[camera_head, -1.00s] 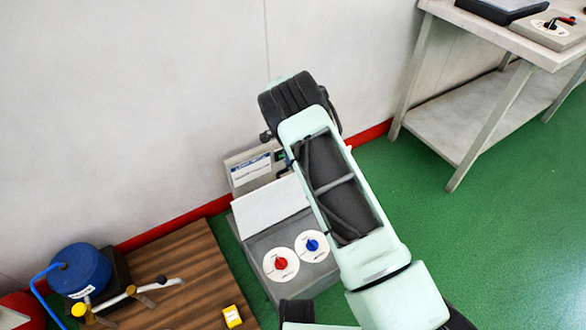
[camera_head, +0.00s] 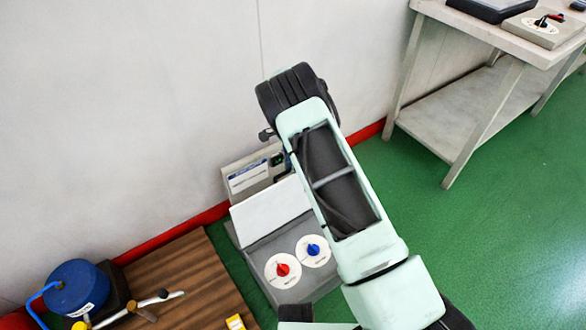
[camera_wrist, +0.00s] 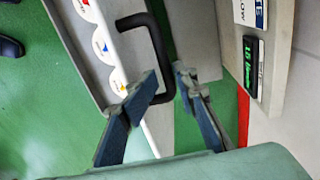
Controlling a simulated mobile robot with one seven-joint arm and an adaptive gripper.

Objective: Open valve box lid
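The valve box (camera_head: 252,262) stands on the floor by the wall, with a red and a blue round valve dial on its grey face. Its pale lid (camera_head: 270,214) lies behind the dials, partly hidden by my arm; I cannot tell its exact tilt. In the wrist view, a black bent handle (camera_wrist: 154,42) stands out from a grey panel (camera_wrist: 105,72), beside several half-hidden dials. My gripper (camera_wrist: 167,80) is open, its two fingers apart on either side of the handle's lower end. I cannot tell whether they touch it. My gripper is hidden in the head view.
A box with a label and a small display (camera_head: 247,175) stands against the wall behind the valve box. A wooden board (camera_head: 178,272) with a blue drum (camera_head: 78,288) and pipes is at left. A metal table (camera_head: 470,100) stands at right, with open green floor before it.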

